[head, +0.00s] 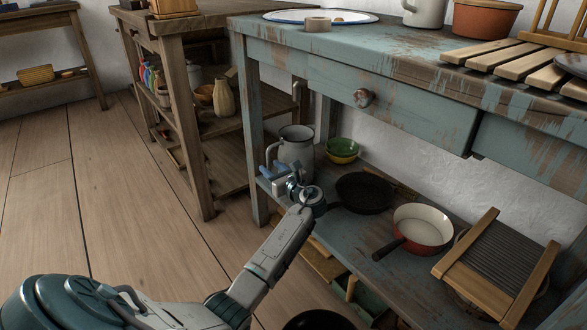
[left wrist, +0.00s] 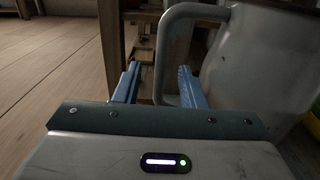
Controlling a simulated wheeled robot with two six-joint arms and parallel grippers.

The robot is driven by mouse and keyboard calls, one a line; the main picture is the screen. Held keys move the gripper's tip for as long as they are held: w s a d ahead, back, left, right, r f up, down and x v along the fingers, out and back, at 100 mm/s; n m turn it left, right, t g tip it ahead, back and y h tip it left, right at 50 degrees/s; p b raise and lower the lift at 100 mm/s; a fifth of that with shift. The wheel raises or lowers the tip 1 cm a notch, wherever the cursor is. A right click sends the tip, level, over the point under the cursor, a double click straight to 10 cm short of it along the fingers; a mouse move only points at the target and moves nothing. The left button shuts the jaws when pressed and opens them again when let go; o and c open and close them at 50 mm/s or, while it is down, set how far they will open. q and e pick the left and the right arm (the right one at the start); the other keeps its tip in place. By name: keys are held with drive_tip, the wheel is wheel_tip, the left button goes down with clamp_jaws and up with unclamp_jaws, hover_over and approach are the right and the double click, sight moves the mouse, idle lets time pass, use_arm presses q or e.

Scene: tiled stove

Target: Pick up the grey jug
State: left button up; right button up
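The grey jug (head: 297,148) stands upright on the lower shelf of the worn blue table, at its left end. My left gripper (head: 274,170) is at the near left side of the jug, by its handle. In the left wrist view the jug (left wrist: 255,70) fills the right side, and its looped handle (left wrist: 163,45) rises ahead of my left gripper (left wrist: 158,70). The two blue fingers are apart, with the upright part of the handle showing between them. I cannot tell whether either finger touches it. My right gripper is not in view.
On the same shelf are green bowls (head: 342,150), a black pan (head: 364,193), a red saucepan (head: 423,228) and a washboard (head: 497,262). The tabletop (head: 400,58) overhangs the shelf. A wooden side table (head: 205,100) stands left. The floor (head: 110,190) at left is clear.

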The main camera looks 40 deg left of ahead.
use_arm(q)
clamp_jaws()
idle(1.4)
drive_tip(key=shift+r, duration=0.1)
